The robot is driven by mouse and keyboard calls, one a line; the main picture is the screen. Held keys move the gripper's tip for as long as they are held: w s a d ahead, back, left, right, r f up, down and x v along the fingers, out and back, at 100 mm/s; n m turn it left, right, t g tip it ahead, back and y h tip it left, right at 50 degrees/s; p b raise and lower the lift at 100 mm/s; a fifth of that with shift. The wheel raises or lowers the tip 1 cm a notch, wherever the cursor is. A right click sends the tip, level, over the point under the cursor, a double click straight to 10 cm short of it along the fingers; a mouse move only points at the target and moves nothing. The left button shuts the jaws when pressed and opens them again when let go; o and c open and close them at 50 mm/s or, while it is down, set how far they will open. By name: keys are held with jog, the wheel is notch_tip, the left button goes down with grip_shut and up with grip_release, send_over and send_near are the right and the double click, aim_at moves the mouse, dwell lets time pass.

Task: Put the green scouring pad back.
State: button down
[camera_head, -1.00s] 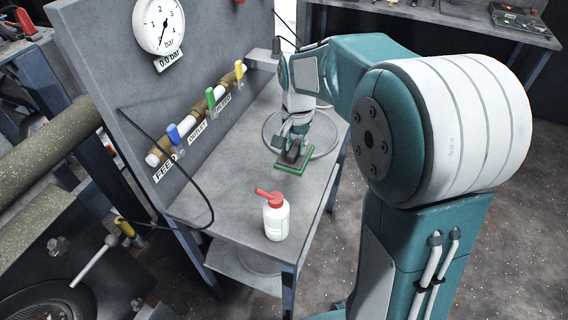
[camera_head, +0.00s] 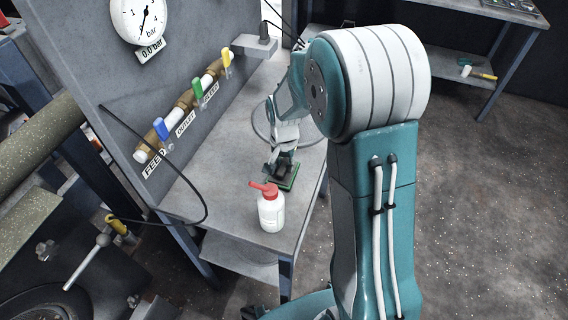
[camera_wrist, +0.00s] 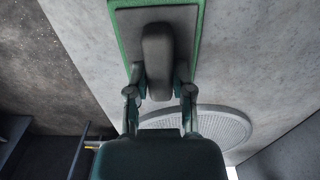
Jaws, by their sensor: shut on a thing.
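The green scouring pad (camera_head: 289,183) has a dark backing and a raised black grip. It is by the grey bench top, behind the white bottle in the head view. My gripper (camera_head: 281,168) is shut on the pad's black grip from above. In the wrist view the green pad (camera_wrist: 122,42) fills the top middle, and the fingers of my gripper (camera_wrist: 160,88) close on either side of the grip. I cannot tell whether the pad touches the bench. A round mesh screen (camera_wrist: 222,128) lies on the bench near my gripper; in the head view my arm partly hides it.
A white bottle with a red cap (camera_head: 271,212) stands near the bench's front. A back panel carries blue, green and yellow valve handles (camera_head: 197,88) and a pressure gauge (camera_head: 138,18). A black cable (camera_head: 180,178) hangs across the bench's left side. Bare bench (camera_head: 213,185) lies left of the pad.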

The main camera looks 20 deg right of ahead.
aim_at(284, 163)
jog(key=c, duration=0.5)
grip_release()
notch_tip(284, 163, up, 12)
jog(key=s+r+n+t, duration=0.2)
jog(key=s+r, duration=0.3)
jog(key=s, duration=0.5)
jog(key=s+r+n+t, duration=0.3)
jog(key=s+r+n, duration=0.2)
jog(key=s, duration=0.6)
jog(key=shift+s+a+t, duration=0.25)
jog(key=shift+t, duration=0.05)
